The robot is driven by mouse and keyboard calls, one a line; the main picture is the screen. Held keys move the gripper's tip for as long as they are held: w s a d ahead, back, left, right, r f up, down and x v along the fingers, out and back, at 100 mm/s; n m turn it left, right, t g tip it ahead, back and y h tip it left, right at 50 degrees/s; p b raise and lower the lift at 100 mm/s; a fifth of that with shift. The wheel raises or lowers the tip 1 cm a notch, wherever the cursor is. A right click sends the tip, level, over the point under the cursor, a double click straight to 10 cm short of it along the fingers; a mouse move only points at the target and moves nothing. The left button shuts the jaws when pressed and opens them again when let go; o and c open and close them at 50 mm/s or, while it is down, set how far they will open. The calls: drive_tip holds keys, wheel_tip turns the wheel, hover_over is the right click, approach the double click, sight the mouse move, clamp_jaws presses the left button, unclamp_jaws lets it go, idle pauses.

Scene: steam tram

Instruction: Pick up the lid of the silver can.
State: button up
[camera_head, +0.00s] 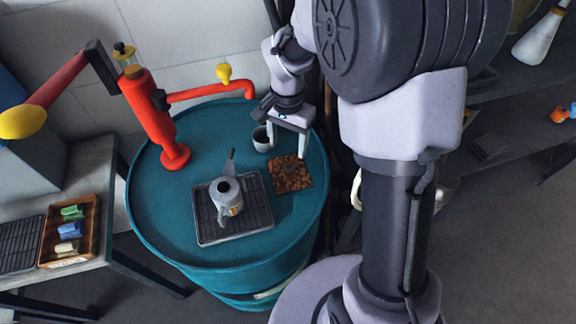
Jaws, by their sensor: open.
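The silver can (227,204) stands upright on a dark ribbed tray (262,222) on top of the teal drum. A spout or handle sticks up behind its round top, and a dark spot shows in the middle of that top. I cannot tell whether the lid is on it. A small dark round shape (289,169) lies on a speckled brown mat (300,184) right of the can; I cannot tell if it is the lid. My gripper (287,153) is open, fingers down, just behind the mat. Nothing shows between its fingers.
A small grey cup (261,141) stands close to my gripper's left finger. A red hand pump (153,120) with a spout rises at the back left of the teal drum (165,215). A wooden tray (94,223) with colored items lies on the left bench. The drum's left front is clear.

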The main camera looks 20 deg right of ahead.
drive_tip(key=b, duration=0.1)
hover_over(289, 166)
wheel_tip(289, 166, down, 4)
drive_tip(key=shift+w+f, duration=0.1)
drive_tip(key=shift+f, duration=0.15)
wheel_tip(289, 166, down, 6)
drive_tip(key=b, duration=0.3)
drive_tip(key=shift+r, duration=0.15)
drive_tip(key=shift+c, duration=1.1)
clamp_jaws()
